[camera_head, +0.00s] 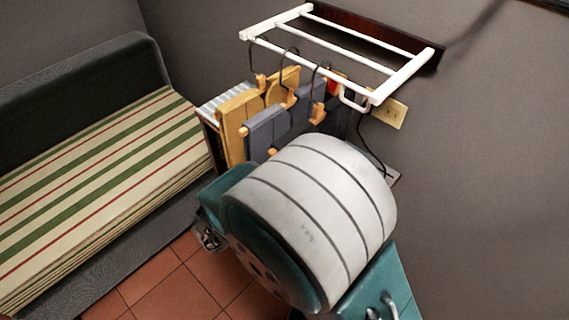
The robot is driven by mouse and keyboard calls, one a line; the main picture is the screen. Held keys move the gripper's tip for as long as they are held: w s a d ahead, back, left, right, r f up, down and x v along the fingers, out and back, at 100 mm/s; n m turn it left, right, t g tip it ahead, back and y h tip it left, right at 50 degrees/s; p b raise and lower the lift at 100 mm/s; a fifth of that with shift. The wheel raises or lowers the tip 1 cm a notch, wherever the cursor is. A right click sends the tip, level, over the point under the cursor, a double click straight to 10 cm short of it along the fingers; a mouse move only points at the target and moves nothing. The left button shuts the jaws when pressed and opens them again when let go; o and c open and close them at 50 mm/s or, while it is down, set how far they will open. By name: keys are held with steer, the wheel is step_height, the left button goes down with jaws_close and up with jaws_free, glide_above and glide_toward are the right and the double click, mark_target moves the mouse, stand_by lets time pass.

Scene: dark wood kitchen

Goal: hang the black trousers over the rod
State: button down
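A white wall rack with parallel rods (335,28) is fixed high on the wall. Several garments hang from it on dark hooks: a yellow one (236,125), a grey-blue one (267,132) and others behind. I cannot make out the black trousers for certain; a dark patch shows behind the hanging clothes at their right. My large white and teal arm link fills the lower middle and hides what lies behind it. A small dark metal part (210,238) at the link's left edge may be my gripper, mostly hidden. I cannot tell its opening or whether it holds anything.
A dark bench with a striped cushion (100,185) stands at the left. A pale slatted unit (225,101) stands behind the clothes. Tiled floor (160,285) is open between bench and arm. The right wall is bare.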

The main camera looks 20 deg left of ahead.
steer(key=shift+f, duration=0.3)
steer(key=shift+c, duration=1.3)
jaws_free()
steer(key=v, duration=1.2)
steer(key=shift+s+f, duration=0.1)
